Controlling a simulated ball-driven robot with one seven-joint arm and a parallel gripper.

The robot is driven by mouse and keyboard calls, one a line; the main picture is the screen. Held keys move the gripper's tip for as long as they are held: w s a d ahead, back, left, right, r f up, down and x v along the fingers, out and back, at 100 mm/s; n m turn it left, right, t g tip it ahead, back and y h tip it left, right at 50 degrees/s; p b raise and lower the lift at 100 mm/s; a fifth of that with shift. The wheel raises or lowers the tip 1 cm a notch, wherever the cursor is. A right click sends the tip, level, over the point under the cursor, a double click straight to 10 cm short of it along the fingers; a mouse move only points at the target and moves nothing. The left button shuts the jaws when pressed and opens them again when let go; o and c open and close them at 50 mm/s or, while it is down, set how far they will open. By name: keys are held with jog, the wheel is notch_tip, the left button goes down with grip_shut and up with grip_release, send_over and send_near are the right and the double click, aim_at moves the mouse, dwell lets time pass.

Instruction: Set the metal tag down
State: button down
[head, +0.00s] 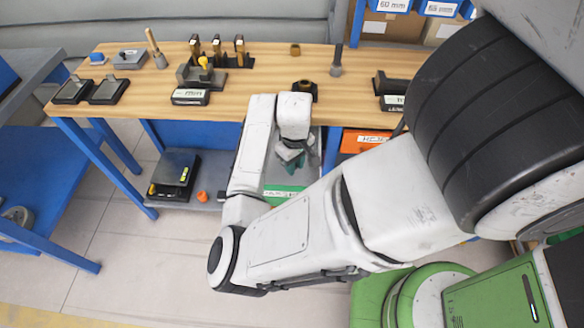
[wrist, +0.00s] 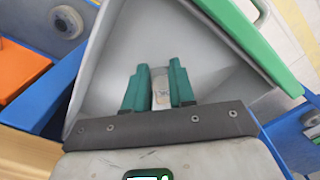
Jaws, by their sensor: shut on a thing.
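My gripper (wrist: 159,70) has two green fingers and is shut on a small pale metal tag (wrist: 161,92), seen between them in the wrist view. The fingers point into a grey bin with a green rim (wrist: 262,45), whose pale inner floor and walls lie beyond them. I cannot tell how far the tag is from the floor. In the head view my gripper (head: 290,155) hangs below the table's front edge, over the green-fronted bin (head: 283,192). The tag cannot be made out there.
The wooden table (head: 140,92) carries fixtures, small black trays (head: 108,91) and a brass-coloured part (head: 305,88). Beside the green bin stand an orange bin (head: 363,140) and, to the left, a black scale-like device (head: 175,170). A blue table leg (head: 105,165) is at left.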

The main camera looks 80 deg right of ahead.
jog(key=shift+w+d+f, duration=0.25)
jog(key=shift+d+f, duration=0.05)
jog(key=shift+f, duration=0.15)
jog(key=shift+w+d+f, duration=0.2)
jog(key=shift+d+f, duration=0.05)
jog(key=shift+f, duration=0.15)
jog(key=shift+d+f, duration=0.1)
jog(key=shift+f, duration=1.5)
jog(key=c, duration=0.9)
grip_release()
jog(key=shift+f, duration=0.1)
jog(key=shift+c, duration=0.2)
